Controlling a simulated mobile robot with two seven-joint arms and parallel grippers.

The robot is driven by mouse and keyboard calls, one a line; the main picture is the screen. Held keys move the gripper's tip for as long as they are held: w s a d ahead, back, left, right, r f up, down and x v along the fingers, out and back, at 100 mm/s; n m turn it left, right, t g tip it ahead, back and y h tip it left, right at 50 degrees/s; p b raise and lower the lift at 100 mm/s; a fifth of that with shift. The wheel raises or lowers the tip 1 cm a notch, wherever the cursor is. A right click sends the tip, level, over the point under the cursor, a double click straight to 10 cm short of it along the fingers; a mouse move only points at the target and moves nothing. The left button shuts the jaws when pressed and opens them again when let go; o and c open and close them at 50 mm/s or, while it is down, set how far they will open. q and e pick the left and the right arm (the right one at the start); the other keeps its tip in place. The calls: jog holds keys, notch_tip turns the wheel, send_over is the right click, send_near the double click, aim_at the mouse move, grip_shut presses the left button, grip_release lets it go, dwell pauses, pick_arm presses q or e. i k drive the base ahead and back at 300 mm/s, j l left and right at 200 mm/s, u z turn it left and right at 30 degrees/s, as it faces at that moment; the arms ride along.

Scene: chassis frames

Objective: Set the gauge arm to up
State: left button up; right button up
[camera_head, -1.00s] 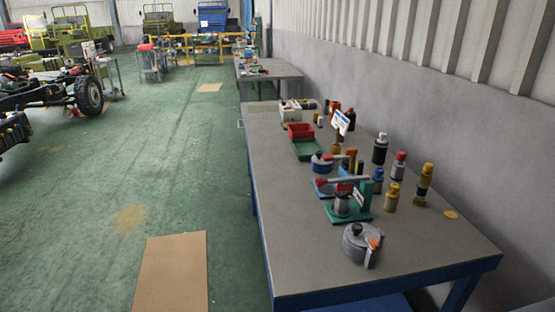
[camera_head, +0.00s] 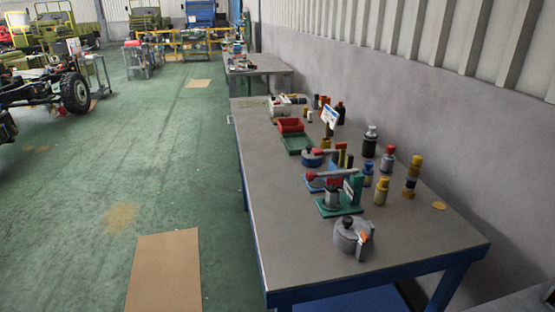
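A gauge-like stand with a green base (camera_head: 352,208) and green post (camera_head: 356,188) is on the near workbench. Its grey arm (camera_head: 338,177) lies about level, with a red end at the left above a grey cylinder (camera_head: 331,196). Behind it is a similar stand with a blue base (camera_head: 312,182), a yellow-and-dark post (camera_head: 341,156) and a level grey arm (camera_head: 328,151), partly hidden. I cannot tell which of the two is the task's gauge. Neither of my grippers is in view.
The workbench (camera_head: 275,215) also holds a round grey lidded pot (camera_head: 349,234) in front, several bottles (camera_head: 370,141) at right, a red bin (camera_head: 290,125) and a small sign (camera_head: 331,116). A wall stands at right. Green floor (camera_head: 165,170) is open at left.

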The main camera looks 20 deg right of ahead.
aim_at(310, 177)
jog(key=i+j, duration=0.1)
jog(key=j, duration=0.25)
jog(key=i+j, duration=0.1)
jog(key=j, duration=0.25)
jog(key=i+j, duration=0.15)
jog(key=j, duration=0.2)
jog(key=j+z, duration=0.25)
jog(key=z, duration=0.15)
jog(key=j+z, duration=0.25)
jog(key=z, duration=1.05)
jog(key=i+j, duration=0.05)
